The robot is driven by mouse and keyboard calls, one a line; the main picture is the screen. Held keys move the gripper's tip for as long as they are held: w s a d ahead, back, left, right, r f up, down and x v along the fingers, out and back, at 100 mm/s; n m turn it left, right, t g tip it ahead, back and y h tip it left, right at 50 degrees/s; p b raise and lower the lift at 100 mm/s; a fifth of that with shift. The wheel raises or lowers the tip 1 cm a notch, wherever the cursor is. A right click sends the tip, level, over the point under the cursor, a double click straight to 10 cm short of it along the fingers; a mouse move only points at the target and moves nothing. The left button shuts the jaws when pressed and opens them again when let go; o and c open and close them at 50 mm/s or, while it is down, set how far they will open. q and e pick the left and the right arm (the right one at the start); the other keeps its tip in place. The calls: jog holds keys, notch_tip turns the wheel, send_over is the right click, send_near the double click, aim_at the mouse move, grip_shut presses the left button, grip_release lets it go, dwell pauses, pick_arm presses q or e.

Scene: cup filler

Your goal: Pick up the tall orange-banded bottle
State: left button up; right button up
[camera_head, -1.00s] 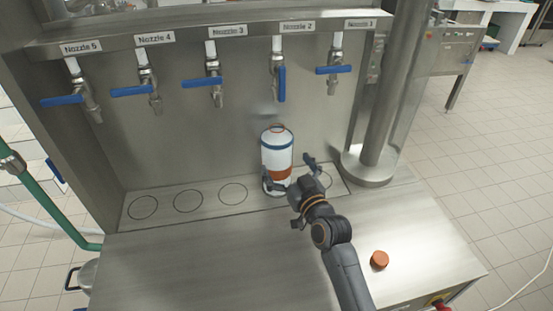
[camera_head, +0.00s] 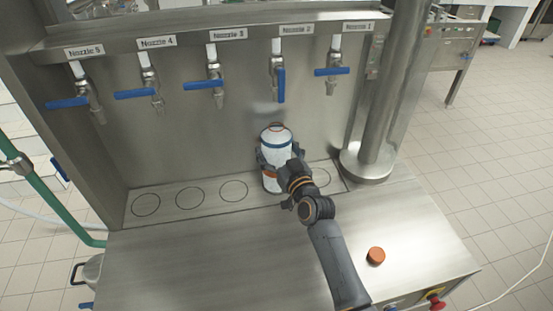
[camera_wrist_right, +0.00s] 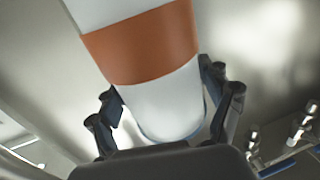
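The tall white bottle (camera_head: 276,149) stands upright under the Nozzle 2 tap (camera_head: 278,72). Its orange band is mostly hidden by my gripper in the head view but shows clearly in the right wrist view (camera_wrist_right: 142,43). My left gripper is not in view.
Several blue-handled taps hang from the rail above. Circles mark the drip strip (camera_head: 212,196) to the left, which is empty. A metal post (camera_head: 381,100) stands right of the bottle.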

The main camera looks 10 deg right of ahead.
jog(key=c, duration=0.7)
jog(key=shift+o, duration=0.2)
jog(key=shift+w+r, duration=0.1)
jog(key=shift+r, duration=0.1)
jog(key=shift+r, duration=0.1)
